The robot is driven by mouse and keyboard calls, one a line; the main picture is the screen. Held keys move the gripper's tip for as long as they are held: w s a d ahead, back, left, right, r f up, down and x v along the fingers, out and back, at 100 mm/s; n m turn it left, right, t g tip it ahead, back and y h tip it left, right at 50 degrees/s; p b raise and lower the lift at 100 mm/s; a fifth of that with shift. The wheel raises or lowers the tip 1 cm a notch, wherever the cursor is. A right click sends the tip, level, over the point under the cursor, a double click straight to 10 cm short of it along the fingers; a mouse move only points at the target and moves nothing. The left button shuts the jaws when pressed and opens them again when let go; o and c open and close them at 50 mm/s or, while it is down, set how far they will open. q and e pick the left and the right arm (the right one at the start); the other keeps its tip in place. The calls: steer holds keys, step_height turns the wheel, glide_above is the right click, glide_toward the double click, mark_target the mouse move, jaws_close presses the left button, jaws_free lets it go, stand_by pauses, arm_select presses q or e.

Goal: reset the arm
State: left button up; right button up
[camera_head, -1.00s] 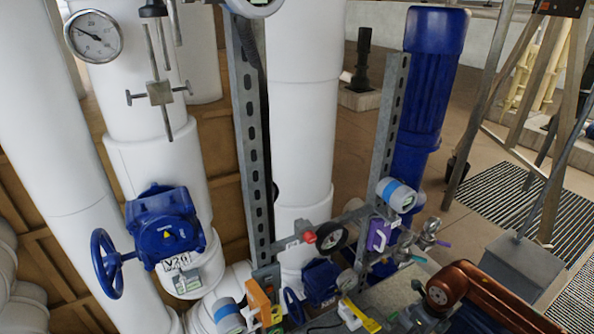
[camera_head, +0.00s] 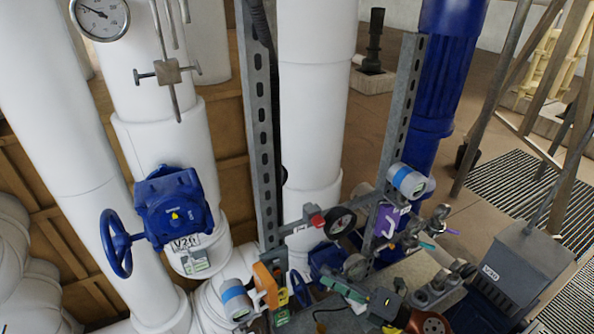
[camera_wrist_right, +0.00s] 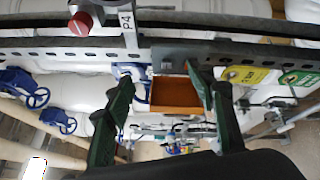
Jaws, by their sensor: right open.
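My right gripper (camera_head: 362,296) shows at the bottom of the head view, with dark green fingers and an orange-brown wrist part behind them. In the right wrist view the two green fingers (camera_wrist_right: 158,82) stand wide apart, open, with nothing held between them. An orange-brown box-like opening (camera_wrist_right: 176,94) shows between the fingers in that view; whether they touch anything there I cannot tell. My left gripper is in neither view.
A blue valve with handwheel (camera_head: 172,212) sits on a white pipe at left. Slotted metal uprights (camera_head: 262,130) and a crossbar with a red knob (camera_head: 317,220) stand close to the gripper. A grey box (camera_head: 515,268) stands at right. Open floor (camera_head: 375,130) shows behind.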

steer(key=w+d+m+t+h, duration=0.3)
steer(key=d+m+t+h, duration=0.2)
steer(key=d+m, duration=0.25)
steer(key=w+d+m+t+h, duration=0.2)
steer(key=d+m+t+h, duration=0.3)
steer(key=d+m, duration=0.3)
steer(key=s+d+f+m+g+h, duration=0.3)
steer(key=d+f+m+h, duration=0.1)
steer(key=d+f+m, duration=0.3)
steer(key=s+d+f+m+g+h, duration=0.4)
steer(key=d+f+m+h, duration=0.15)
steer(key=f, duration=0.45)
steer(key=s+a+f+m+g+y, duration=0.1)
steer(key=s+f+m+g, duration=0.1)
steer(key=s+f+g, duration=0.55)
steer(key=s+f+m+g+y, duration=0.25)
steer(key=s+f, duration=0.65)
steer(key=s, duration=0.5)
step_height(320, 180, down, 33)
steer(key=s+a+b, duration=0.1)
steer(key=a+b, duration=0.1)
steer(key=b, duration=0.3)
steer(key=s+f+g+b, duration=0.1)
steer(key=s+f+b, duration=0.3)
steer(key=s+f, duration=1.6)
step_height(320, 180, down, 4)
steer(key=shift+s+d+r+n+g, duration=0.15)
steer(key=shift+s+d+n+g, duration=0.1)
steer(key=shift+n+g, duration=0.2)
